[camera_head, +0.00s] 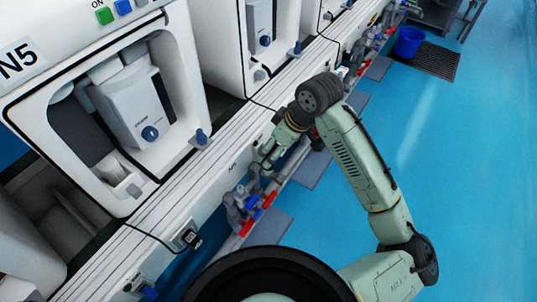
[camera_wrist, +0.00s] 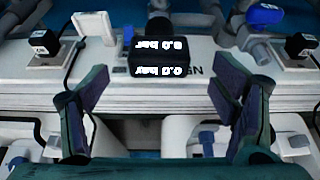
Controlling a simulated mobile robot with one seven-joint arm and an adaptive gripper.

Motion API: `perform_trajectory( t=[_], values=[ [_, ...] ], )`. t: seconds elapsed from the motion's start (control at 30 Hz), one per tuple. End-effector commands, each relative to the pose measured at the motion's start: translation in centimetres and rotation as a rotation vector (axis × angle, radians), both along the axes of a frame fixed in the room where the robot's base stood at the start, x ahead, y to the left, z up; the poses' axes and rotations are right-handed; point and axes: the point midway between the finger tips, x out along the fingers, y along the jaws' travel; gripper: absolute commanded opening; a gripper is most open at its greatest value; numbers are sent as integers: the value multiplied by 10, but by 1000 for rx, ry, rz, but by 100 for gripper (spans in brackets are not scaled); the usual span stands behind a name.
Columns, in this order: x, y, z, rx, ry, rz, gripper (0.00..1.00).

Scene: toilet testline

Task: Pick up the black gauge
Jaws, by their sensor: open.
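A black gauge (camera_wrist: 158,58) with white readouts, like "0.0 bar" upside down, is at upper middle in the wrist view. It sits at the pale ledge, between and beyond my open gripper fingers (camera_wrist: 160,88). The fingers are on either side with a clear gap and do not touch it. In the head view my gripper (camera_head: 264,156) is low over the ledge's edge, and I cannot make out this gauge there.
Black blocks stand left (camera_wrist: 44,42) and right (camera_wrist: 300,45) of the gauge. A cable runs near the left one. A blue-handled valve (camera_wrist: 264,16) is at upper right. Toilet units (camera_head: 130,110) line the ledge; pipes (camera_head: 248,200) run below.

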Motion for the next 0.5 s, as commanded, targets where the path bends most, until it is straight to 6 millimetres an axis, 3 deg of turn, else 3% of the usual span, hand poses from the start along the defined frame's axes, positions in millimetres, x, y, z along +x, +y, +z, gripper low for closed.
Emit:
perform_trajectory(
  t=[0.3, 0.5],
  values=[
    [12, 17, -38, 1, 1, -1, 80],
    [13, 19, -45, 0, -1, 0, 80]
  ],
)
